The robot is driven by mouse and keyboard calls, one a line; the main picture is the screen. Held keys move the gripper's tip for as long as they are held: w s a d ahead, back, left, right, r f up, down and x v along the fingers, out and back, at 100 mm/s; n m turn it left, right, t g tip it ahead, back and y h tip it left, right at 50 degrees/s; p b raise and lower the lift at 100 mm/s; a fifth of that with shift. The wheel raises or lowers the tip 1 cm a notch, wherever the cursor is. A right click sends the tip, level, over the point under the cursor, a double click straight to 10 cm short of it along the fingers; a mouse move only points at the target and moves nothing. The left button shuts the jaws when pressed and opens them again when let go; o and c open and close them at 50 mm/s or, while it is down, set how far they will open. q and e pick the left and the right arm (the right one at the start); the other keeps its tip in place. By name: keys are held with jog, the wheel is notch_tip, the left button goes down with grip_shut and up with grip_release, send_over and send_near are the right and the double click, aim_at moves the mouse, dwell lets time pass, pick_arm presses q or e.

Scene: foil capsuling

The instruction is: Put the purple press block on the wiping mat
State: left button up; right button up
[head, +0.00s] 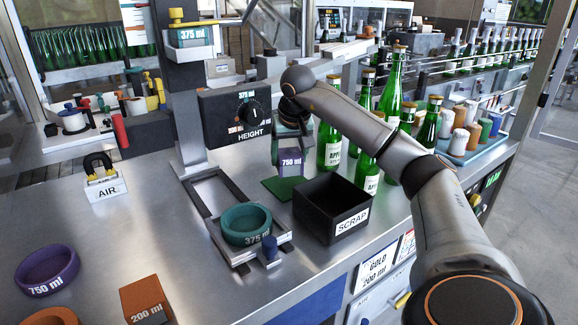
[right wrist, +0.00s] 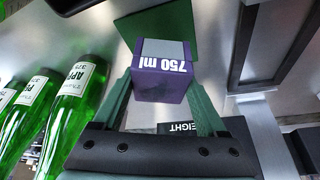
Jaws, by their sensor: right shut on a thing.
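The purple press block (head: 290,163), labelled 750 ml, is held between the fingers of my right gripper (head: 291,150). In the right wrist view the purple block (right wrist: 160,88) shows its grey face and sits between the two green fingers. The green wiping mat (head: 274,188) lies flat on the steel bench, left of and behind the scrap bin. The block is over or just beside the far part of the mat; whether it touches is unclear. The mat (right wrist: 155,30) also shows beyond the block in the right wrist view. My left gripper is not in view.
The black SCRAP bin (head: 335,210) stands close to the mat. Green bottles (head: 328,147) stand just right of the gripper. The HEIGHT box (head: 236,115) is behind left. A teal 375 ml ring (head: 247,225) sits on the fixture. The bench's left middle is clear.

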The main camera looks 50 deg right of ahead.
jog(key=shift+w+d+f, duration=0.25)
jog(key=shift+f, duration=0.15)
jog(key=f, duration=0.3)
jog(key=shift+w+d+f+b, duration=0.1)
jog(key=shift+d+f+b, duration=0.15)
jog(key=shift+b, duration=0.15)
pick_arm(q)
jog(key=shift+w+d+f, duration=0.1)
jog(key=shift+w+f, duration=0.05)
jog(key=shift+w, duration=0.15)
pick_arm(e)
jog(key=shift+a+f, duration=0.1)
jog(key=o, duration=1.4)
pick_arm(q)
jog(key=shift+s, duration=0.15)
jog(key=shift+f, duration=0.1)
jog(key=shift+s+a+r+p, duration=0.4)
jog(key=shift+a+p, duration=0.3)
jog(key=shift+p, duration=0.35)
pick_arm(e)
jog(key=v, duration=1.2)
